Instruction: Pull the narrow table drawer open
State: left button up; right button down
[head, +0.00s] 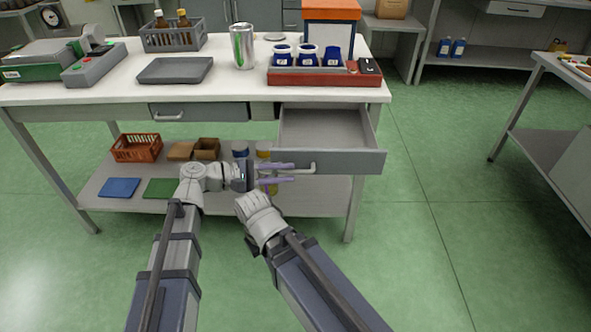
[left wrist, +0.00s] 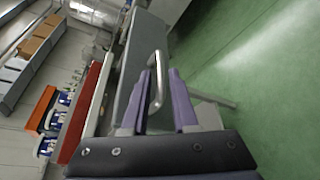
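The drawer at the right end of the table (head: 332,161) stands pulled well out, and its bare inside shows. Its bar handle (head: 311,168) is on the front face; it also shows in the left wrist view (left wrist: 158,82). My left gripper (head: 291,173) is at this handle, its two purple fingers apart. In the left wrist view the handle lies between the fingers (left wrist: 160,100), with gaps beside it. My right arm's wrist is below and beside the left one in the head view; its gripper does not show.
A wider drawer (head: 225,112) at the left is shut. The tabletop carries a tray (head: 175,70), a metal can (head: 243,45) and a red rack (head: 320,78) of blue-labelled jars. The lower shelf (head: 310,200) holds an orange basket (head: 137,147) and small boxes. Green floor is free at the right.

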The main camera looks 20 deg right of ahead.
pick_arm(q)
jog(key=v, duration=0.3)
jog(key=shift+a, duration=0.3)
pick_arm(e)
jog(key=shift+r, duration=0.4)
